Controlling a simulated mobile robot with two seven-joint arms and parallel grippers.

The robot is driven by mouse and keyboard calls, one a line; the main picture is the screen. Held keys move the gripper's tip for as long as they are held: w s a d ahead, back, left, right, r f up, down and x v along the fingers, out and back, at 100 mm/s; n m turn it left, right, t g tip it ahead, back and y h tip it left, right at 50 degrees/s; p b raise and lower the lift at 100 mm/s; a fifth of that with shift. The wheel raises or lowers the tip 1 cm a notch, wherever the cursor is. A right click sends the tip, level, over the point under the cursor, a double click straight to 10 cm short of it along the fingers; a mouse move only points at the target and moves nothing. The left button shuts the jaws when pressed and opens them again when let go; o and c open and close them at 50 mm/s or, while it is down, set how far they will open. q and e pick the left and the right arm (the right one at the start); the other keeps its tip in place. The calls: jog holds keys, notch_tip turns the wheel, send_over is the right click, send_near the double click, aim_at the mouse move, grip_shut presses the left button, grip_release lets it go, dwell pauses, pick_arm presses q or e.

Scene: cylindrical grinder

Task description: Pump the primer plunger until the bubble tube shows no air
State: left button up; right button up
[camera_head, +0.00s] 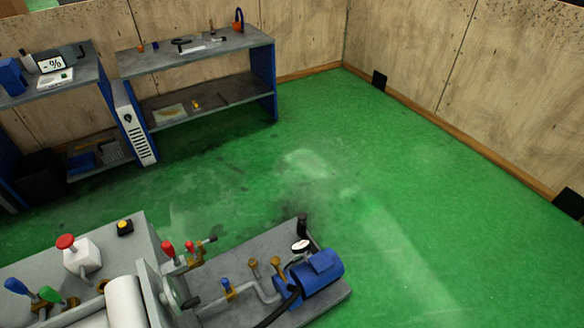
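Neither of my grippers is in view. The grey grinder (125,238) fills the bottom left and is cut off by the frame edge. Beside it, a low grey tray (262,243) carries a blue pump motor (317,272), a round white-faced gauge (300,246), brass fittings (254,265) and a blue-handled valve (226,284). A dark upright post (301,225) stands at the tray's back edge. I cannot tell which of these small parts is the primer plunger or the bubble tube, and no air bubbles can be made out.
Red-knobbed levers (168,248) stick up at the grinder's right end; a red mushroom knob (66,241) stands on a white box. A grey-topped workbench (195,52) with small tools stands against the plywood wall. The green floor (390,190) is open to the right.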

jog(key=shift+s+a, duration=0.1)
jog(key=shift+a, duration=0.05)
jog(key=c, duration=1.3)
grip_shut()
